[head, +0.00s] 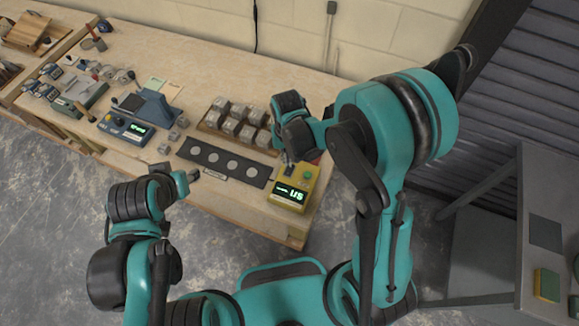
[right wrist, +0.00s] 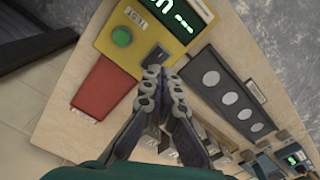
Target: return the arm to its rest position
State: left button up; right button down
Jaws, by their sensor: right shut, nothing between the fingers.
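My right arm reaches over the right end of the workbench (head: 235,195). Its gripper (head: 287,162) is beside the yellow tester and partly hidden by my arm in the head view. In the right wrist view the right gripper's fingers (right wrist: 160,72) are together and empty, with the tips near a dark slot on the yellow tester (right wrist: 108,42). The tester (head: 284,204) has a green button and a lit green display. My left gripper (head: 190,177) is in front of the bench's front edge; its fingers are too small to read.
A black strip with several round grey pads (head: 222,161) lies left of the tester. Behind it is a wooden tray of grey cubes (head: 208,124). A red pad (right wrist: 100,89) lies beside the tester. A blue device (head: 124,127) stands further left. A grey stand (head: 545,200) is at right.

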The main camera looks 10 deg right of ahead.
dwell(0.4)
jog(key=s+d+r+t+b, duration=0.4)
jog(key=s+d+t+b, duration=0.3)
jog(key=b, duration=0.5)
jog(key=s+d, duration=0.1)
jog(key=s, duration=0.1)
jog(key=shift+s+d+r+n+b, duration=0.3)
jog(key=shift+s+d+r+n, duration=0.05)
jog(key=shift+s+r+n, duration=0.05)
